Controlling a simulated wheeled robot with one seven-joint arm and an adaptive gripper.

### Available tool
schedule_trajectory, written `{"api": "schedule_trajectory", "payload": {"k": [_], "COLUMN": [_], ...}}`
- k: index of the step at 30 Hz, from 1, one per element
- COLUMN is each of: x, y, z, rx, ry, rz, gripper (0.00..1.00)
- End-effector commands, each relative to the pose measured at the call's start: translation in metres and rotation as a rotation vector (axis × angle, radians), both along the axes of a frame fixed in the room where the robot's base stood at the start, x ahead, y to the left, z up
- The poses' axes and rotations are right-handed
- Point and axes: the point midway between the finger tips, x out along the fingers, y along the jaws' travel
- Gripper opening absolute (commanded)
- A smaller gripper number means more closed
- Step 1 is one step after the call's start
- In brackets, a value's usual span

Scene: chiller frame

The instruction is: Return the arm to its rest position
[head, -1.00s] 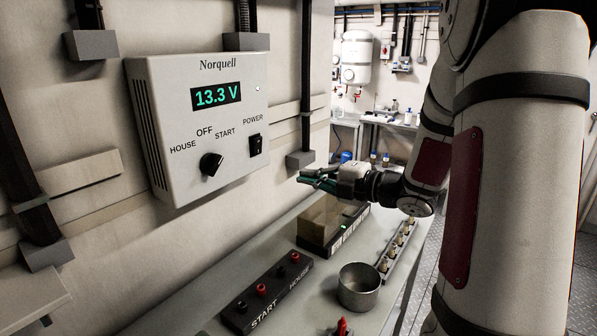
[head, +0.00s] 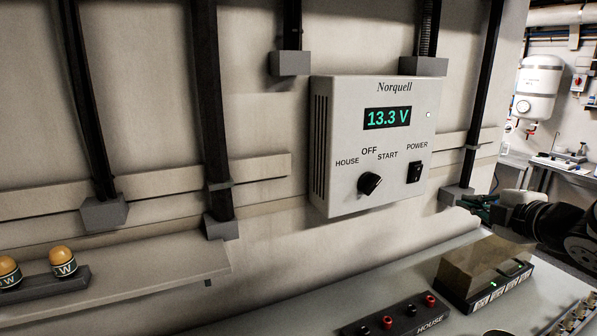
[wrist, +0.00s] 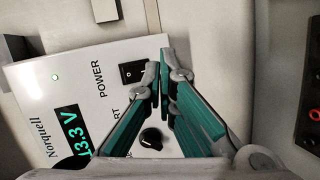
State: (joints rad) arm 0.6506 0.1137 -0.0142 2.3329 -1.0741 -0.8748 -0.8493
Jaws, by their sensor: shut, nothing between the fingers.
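My gripper (head: 482,207) is at the right of the head view, its green fingers pointing left, just right of the Norquell panel and above the bench. In the wrist view my gripper (wrist: 164,68) has its fingertips together with nothing between them. The panel (head: 400,148) reads 13.3 V and has a black knob (head: 369,183) and a POWER switch (head: 414,172). The wrist view shows the switch (wrist: 132,72) beside the fingertips and the knob (wrist: 151,138) partly behind the fingers. I cannot tell the gap to the panel. Most of my arm is outside the head view.
Below my gripper, a clear-topped box (head: 462,262) stands on the bench (head: 290,305). A dark terminal block (head: 405,318) with red and black posts is in front. Wall conduits flank the panel. A shelf (head: 130,278) at left holds two orange-topped items marked W.

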Motion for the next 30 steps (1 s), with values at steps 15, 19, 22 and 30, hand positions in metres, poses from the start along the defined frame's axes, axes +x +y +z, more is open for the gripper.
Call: {"api": "schedule_trajectory", "payload": {"k": [15,19,22,30], "x": [-0.114,-0.168,-0.209,-0.277], "y": [0.06,0.098,0.128,0.176], "z": [0.029,0.014,0.002,-0.015], "rx": [0.623,0.824,0.954,1.111], "ry": [0.296,0.427,0.541,0.754], "rz": [-0.729,-0.864,-0.946,-1.059], "gripper": [0.0,0.0,0.0,0.0]}}
